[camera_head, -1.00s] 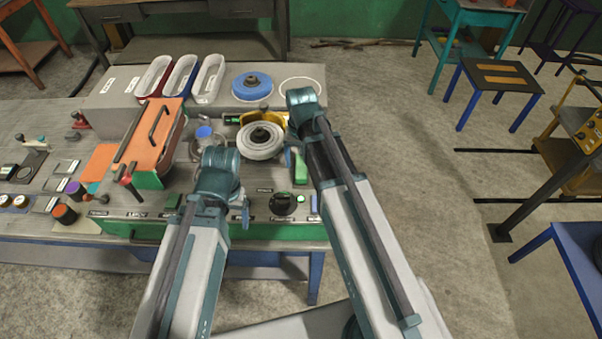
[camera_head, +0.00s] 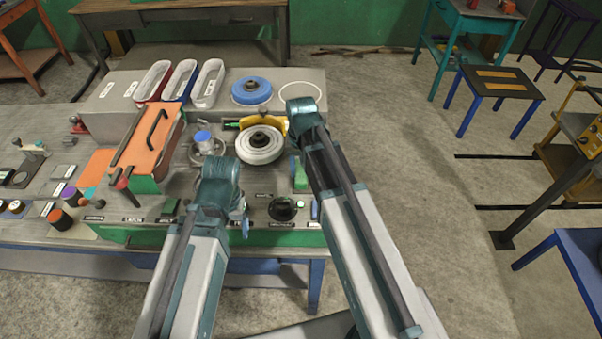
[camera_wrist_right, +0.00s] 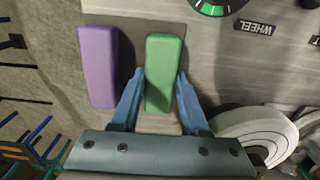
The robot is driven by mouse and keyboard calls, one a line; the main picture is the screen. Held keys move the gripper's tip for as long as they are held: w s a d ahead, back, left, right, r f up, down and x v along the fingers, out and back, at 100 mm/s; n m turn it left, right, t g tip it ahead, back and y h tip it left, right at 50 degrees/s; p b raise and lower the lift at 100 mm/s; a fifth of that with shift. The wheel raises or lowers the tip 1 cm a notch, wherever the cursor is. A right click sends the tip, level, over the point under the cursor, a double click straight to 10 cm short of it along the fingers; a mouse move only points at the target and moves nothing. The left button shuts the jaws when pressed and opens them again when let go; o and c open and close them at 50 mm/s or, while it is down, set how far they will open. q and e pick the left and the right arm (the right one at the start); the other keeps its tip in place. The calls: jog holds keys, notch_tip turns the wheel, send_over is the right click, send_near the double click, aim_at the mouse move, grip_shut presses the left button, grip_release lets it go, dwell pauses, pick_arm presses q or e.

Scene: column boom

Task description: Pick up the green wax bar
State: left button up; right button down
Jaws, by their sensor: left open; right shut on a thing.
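The green wax bar (camera_wrist_right: 165,72) is upright in the right wrist view, between the blue fingers of my right gripper (camera_wrist_right: 158,88). These fingers are shut on its lower part. In the head view the green bar (camera_head: 300,179) shows beside my right forearm, which partly hides it and the gripper. I cannot tell whether it is clear of the console surface. A purple bar (camera_wrist_right: 98,66) lies to its left in the wrist view, apart from it. My left gripper (camera_head: 246,222) is open over the console's front, mostly hidden by its own arm.
A white wheel (camera_head: 260,150) with a yellow guard (camera_head: 275,125) stands just left of my right arm. An orange cover (camera_head: 150,140) stands further left. A blue disc (camera_head: 251,90) and several trays (camera_head: 208,85) are behind. Open floor lies right of the console.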

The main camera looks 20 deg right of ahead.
aim_at(301, 170)
pick_arm(q)
jog(key=shift+r, duration=0.1)
pick_arm(e)
jog(key=shift+r, duration=0.1)
pick_arm(q)
notch_tip(301, 170, up, 10)
jog(key=p, duration=1)
pick_arm(e)
notch_tip(301, 170, up, 10)
